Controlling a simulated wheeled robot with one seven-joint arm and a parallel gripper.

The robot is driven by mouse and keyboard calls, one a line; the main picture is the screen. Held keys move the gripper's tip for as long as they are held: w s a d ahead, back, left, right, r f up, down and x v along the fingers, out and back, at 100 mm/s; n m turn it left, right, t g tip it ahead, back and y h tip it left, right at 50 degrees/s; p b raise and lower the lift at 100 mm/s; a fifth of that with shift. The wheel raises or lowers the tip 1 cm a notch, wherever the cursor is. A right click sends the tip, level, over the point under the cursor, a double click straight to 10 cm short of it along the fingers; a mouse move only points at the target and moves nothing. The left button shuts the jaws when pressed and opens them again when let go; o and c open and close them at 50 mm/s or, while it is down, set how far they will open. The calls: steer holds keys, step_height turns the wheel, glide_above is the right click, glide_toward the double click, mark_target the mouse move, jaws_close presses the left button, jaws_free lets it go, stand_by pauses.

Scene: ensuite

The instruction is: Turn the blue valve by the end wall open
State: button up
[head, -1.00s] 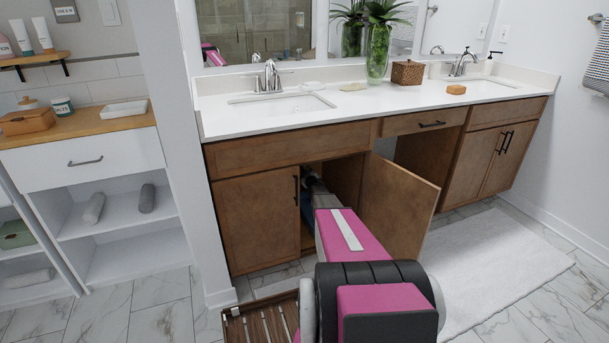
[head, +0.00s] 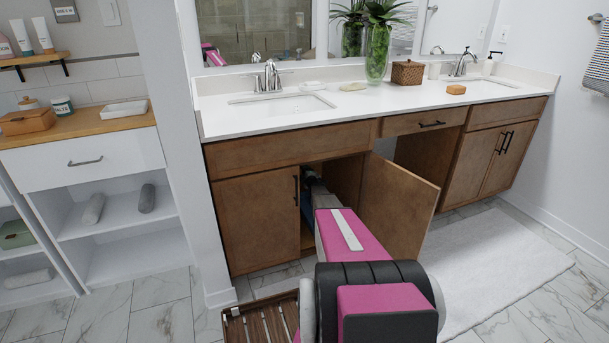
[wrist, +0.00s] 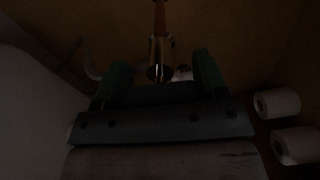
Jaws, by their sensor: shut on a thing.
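In the wrist view, my gripper (wrist: 163,78) is inside the dark cabinet, with one finger at each side of the valve. A brass-coloured valve body (wrist: 160,58) on a copper-coloured pipe (wrist: 159,14) stands between and beyond the fingertips. The fingers are closed on the valve's handle, but it is too dark to make out its blue colour or how far it is turned. In the head view, my arm reaches through the open cabinet doorway, and the gripper and valve are hidden.
The open cabinet door (head: 398,208) stands just right of my arm; the closed door (head: 256,224) is left. Two white rolls (wrist: 278,103) lie right of my gripper. A pale curved pipe (wrist: 90,62) is at left. A blue thing (head: 307,212) shows low inside the cabinet.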

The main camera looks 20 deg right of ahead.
steer(key=shift+n, duration=0.8)
steer(key=o, duration=0.9)
steer(key=shift+o, duration=0.2)
steer(key=shift+s, duration=0.1)
steer(key=s, duration=1)
steer(key=shift+s+d, duration=0.15)
steer(key=shift+s, duration=0.15)
